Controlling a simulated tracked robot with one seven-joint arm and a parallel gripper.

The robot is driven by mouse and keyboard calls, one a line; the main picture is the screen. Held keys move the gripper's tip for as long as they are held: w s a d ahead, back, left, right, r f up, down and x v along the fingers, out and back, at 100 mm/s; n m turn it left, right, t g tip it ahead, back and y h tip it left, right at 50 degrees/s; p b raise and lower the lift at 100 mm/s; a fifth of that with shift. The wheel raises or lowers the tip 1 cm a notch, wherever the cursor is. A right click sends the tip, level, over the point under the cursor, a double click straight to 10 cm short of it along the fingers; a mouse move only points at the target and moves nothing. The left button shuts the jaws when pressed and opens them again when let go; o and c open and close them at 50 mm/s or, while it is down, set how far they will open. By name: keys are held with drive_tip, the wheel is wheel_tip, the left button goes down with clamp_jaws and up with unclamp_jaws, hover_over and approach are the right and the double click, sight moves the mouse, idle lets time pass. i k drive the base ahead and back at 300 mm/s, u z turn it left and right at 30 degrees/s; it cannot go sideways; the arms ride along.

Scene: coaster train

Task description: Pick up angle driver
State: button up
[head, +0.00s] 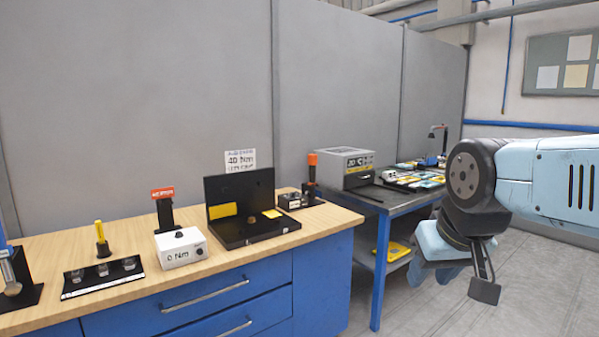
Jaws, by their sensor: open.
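I cannot tell for certain which thing is the angle driver. A blue and metal tool (9,272), cut off by the left edge of the head view, stands at a black holder on the wooden bench and may be it. An upright tool with an orange top (312,168) stands at the bench's far right end. My gripper (436,278) is at the right, in front of the blue table and well apart from the bench tools. It points down, open, with nothing seen in it.
The wooden bench (130,303) carries a yellow-handled tool (102,240), a black tray (85,283), a white "0 Nm" box (176,254), a red-signed stand (164,211) and an open black case (238,238). A blue table (385,207) holds a grey box (340,168). Floor at right is clear.

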sight(312, 158)
drive_tip(key=u, duration=0.05)
drive_tip(key=i, duration=0.9)
drive_tip(key=u, duration=0.05)
drive_tip(key=k, duration=0.65)
drive_tip(key=z, duration=0.55)
drive_tip(key=i, duration=2.25)
drive_tip(key=u, duration=0.4)
